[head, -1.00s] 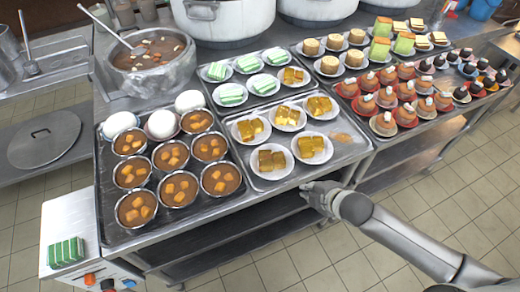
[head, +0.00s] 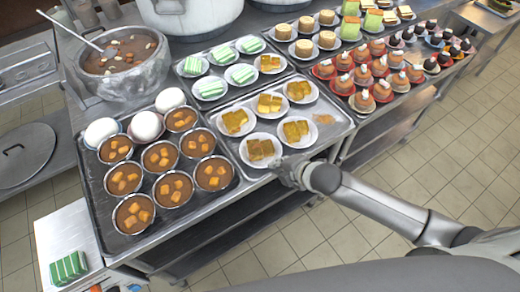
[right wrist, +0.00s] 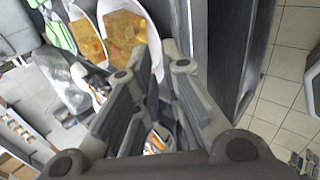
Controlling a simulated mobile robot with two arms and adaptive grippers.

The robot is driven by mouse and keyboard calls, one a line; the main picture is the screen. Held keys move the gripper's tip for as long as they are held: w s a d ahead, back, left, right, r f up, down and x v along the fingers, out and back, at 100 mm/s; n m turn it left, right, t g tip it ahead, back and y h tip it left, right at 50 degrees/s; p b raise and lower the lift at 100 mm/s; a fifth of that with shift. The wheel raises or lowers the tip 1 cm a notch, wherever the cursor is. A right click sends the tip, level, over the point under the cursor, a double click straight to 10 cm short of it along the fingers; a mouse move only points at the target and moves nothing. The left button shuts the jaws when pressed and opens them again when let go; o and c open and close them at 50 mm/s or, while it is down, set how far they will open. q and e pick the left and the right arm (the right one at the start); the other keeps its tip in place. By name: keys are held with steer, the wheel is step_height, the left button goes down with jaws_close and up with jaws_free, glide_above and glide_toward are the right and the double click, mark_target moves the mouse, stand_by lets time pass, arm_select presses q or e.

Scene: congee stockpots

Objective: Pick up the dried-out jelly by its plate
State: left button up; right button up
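Several white plates of yellow-amber jelly stand on the metal tray (head: 333,137). The front plate, with browner jelly (head: 260,149), is nearest my right gripper; I cannot tell for certain that it is the dried-out one. My right gripper (head: 284,176) is at the tray's front edge, just right of and below that plate. In the right wrist view, the fingers of my right gripper (right wrist: 156,55) stand a little apart, with a white plate rim at their tips. Amber jelly (right wrist: 124,35) lies just beyond. Contact with the rim is unclear. My left gripper is out of view.
Bowls of brown soup (head: 170,188) stand close on the left. Green-and-white cakes (head: 211,89) are behind, and red plates of orange desserts (head: 363,101) are to the right. A spill (head: 324,119) marks the tray's right side. Open floor lies in front.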

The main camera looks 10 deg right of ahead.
mark_target(261, 150)
steer(key=p+x, duration=0.1)
steer(key=x, duration=0.2)
steer(key=shift+w+f, duration=0.2)
steer(key=shift+w, duration=0.1)
steer(key=shift+w+a+f, duration=0.15)
steer(key=shift+w+f, duration=0.1)
steer(key=shift+f, duration=0.2)
steer(key=shift+f, duration=0.1)
jaws_close()
